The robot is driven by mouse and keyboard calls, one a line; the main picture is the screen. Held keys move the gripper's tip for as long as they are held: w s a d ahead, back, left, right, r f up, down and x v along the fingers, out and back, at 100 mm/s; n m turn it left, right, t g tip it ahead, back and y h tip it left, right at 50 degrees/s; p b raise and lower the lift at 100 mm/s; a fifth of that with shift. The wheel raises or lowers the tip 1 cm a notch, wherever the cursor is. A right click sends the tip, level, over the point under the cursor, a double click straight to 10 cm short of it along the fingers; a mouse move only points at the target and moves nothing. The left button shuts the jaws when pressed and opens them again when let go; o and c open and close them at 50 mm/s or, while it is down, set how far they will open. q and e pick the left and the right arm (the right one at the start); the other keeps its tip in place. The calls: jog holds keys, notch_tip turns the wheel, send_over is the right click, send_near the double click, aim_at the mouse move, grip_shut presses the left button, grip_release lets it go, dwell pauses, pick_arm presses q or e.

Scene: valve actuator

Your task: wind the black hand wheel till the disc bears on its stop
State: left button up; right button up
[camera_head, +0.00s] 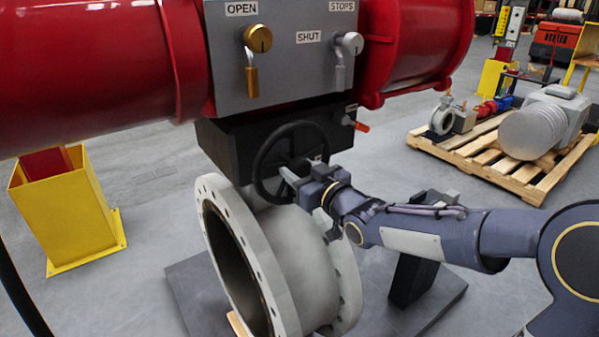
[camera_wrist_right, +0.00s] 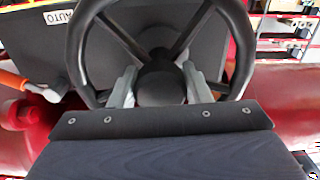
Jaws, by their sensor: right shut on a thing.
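The black hand wheel (camera_head: 288,160) is mounted upright on the front of the dark gear housing (camera_head: 222,146), above the pale flanged valve body (camera_head: 295,250). My right gripper (camera_head: 305,178) is at the wheel's lower right part. In the right wrist view the wheel (camera_wrist_right: 76,48) fills the upper middle. There the grey fingers of my right gripper (camera_wrist_right: 160,84) lie on either side of the wheel's central hub and are shut on the wheel. The valve's bore is dark, and I cannot make out the disc or its stop. My left gripper is not in view.
A grey panel (camera_head: 290,35) labelled OPEN, SHUT and STOPS carries a brass and a silver lock. Red cylinders (camera_head: 85,70) flank it. An orange-red lever (camera_head: 358,125) is right of the wheel. A yellow post (camera_head: 70,215) stands left; a loaded pallet (camera_head: 530,187) lies right.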

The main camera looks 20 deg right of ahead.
jog(key=n+b, duration=0.3)
jog(key=b, duration=0.1)
jog(key=n+b, duration=0.2)
jog(key=shift+d+f+n, duration=0.1)
jog(key=shift+f+n, duration=0.15)
jog(key=shift+n, duration=0.05)
jog(key=n+b, duration=0.3)
jog(key=shift+r, duration=0.15)
jog(key=n+b, duration=0.1)
jog(key=n, duration=0.2)
jog(key=shift+d, duration=0.1)
jog(key=n+b, duration=0.1)
jog(key=n, duration=0.2)
jog(key=shift+r, duration=0.1)
jog(key=n+b, duration=0.1)
jog(key=n, duration=0.2)
jog(key=shift+r, duration=0.1)
jog(key=shift+r+n+b, duration=0.1)
jog(key=shift+n+b, duration=0.25)
jog(key=shift+n, duration=1.45)
